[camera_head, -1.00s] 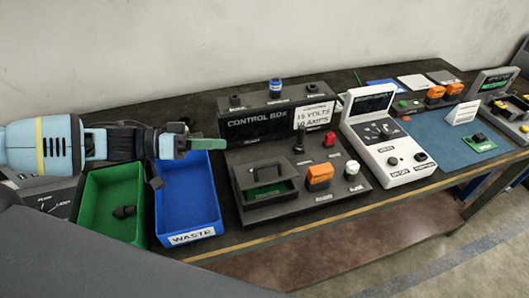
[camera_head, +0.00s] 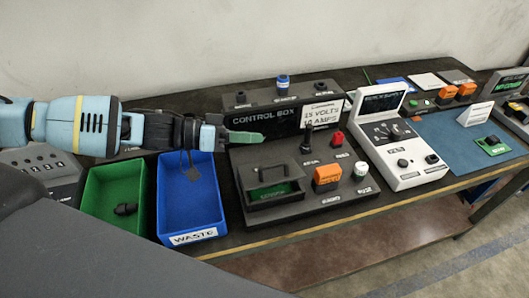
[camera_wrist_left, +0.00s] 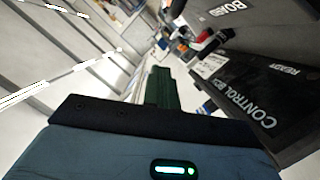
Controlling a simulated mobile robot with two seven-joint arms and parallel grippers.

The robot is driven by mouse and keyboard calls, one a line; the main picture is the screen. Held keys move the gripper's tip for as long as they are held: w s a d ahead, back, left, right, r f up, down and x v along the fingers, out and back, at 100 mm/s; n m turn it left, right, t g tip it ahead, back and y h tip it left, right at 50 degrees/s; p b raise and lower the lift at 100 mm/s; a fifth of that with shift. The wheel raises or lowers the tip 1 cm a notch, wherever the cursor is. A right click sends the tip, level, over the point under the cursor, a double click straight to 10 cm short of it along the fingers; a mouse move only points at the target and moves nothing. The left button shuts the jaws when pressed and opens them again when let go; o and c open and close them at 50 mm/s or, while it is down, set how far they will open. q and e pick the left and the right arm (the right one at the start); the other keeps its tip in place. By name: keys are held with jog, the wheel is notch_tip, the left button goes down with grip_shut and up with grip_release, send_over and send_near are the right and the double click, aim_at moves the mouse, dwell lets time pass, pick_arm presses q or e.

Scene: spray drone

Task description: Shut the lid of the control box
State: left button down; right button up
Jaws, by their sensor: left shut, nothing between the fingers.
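The black control box (camera_head: 290,160) stands on the workbench in the head view, with a "CONTROL BOX" panel at its back. At its front left is a compartment with green showing inside. Its dark lid (camera_head: 268,172), with a bar handle, looks raised and tilted at the compartment's back; its exact angle is hard to tell. My left gripper (camera_head: 247,137) is shut and empty, its green fingers in front of the panel's lower left, behind and above the lid. In the left wrist view, the shut green fingers (camera_wrist_left: 158,88) show beside the tilted-looking panel (camera_wrist_left: 245,105). My right gripper is not in view.
A green bin (camera_head: 112,225) with a dark part inside and a blue waste bin (camera_head: 160,218) stand left of the box. A white switch console (camera_head: 400,150) stands at its right, then a blue mat (camera_head: 455,150). The box carries a joystick, buttons and an orange switch.

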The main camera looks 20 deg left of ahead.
aim_at(269, 164)
pick_arm(q)
jog(key=d+f, duration=0.2)
jog(key=shift+d+f, duration=0.3)
jog(key=shift+d, duration=0.1)
jog(key=shift+s+d+f+b, duration=0.3)
jog(key=shift+s+f, duration=0.15)
jog(key=shift+f, duration=0.1)
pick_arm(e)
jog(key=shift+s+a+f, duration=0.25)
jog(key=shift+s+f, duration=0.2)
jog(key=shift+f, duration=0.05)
pick_arm(q)
jog(key=shift+w, duration=0.1)
